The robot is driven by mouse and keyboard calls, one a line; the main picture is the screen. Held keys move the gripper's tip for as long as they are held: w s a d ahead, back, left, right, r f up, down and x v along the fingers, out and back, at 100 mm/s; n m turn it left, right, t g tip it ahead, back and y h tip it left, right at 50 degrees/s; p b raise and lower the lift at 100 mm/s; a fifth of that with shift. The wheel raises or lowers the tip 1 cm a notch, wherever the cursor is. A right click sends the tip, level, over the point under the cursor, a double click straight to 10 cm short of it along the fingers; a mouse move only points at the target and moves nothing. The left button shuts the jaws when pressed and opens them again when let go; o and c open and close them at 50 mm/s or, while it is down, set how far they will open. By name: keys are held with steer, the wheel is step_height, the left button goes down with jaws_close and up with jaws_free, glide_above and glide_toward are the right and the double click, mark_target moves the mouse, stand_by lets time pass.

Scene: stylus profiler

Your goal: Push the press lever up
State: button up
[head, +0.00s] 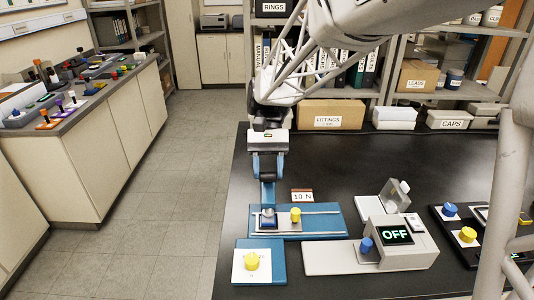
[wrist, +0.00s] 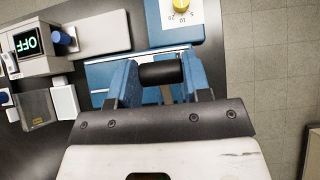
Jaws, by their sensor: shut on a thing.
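My gripper (head: 268,172) hangs over the back left of the blue press base (head: 335,217) in the head view. In the wrist view its two blue fingers stand on either side of a black cylindrical grip (wrist: 160,74), which I take to be the press lever's handle. The fingers are shut on it. How far the lever is tilted cannot be told.
A blue block with a yellow dial (head: 251,261) stands in front of the press. A white unit (head: 400,250) with a green OFF display (head: 397,234) stands to the right. A 10 N sign (head: 302,196) is behind the base. The black bench (head: 340,160) is clear toward the back.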

steer(key=shift+w+r, duration=0.1)
steer(key=shift+w, duration=0.05)
stand_by(0.3)
steer(key=o, duration=1.3)
steer(key=shift+v, duration=3.9)
steer(key=s+d+f+t, duration=0.1)
steer(key=s+d+t, duration=0.2)
steer(key=s+d, duration=0.2)
steer(key=s+d+f+t, duration=0.2)
steer(key=s+d+t, duration=0.2)
steer(key=s, duration=0.8)
steer(key=s+d+f+t, duration=0.1)
steer(key=s+d+t, duration=0.3)
steer(key=s+d, duration=0.4)
steer(key=shift+s+d+f, duration=0.15)
steer(key=shift+s+d, duration=0.05)
steer(key=shift+s, duration=0.5)
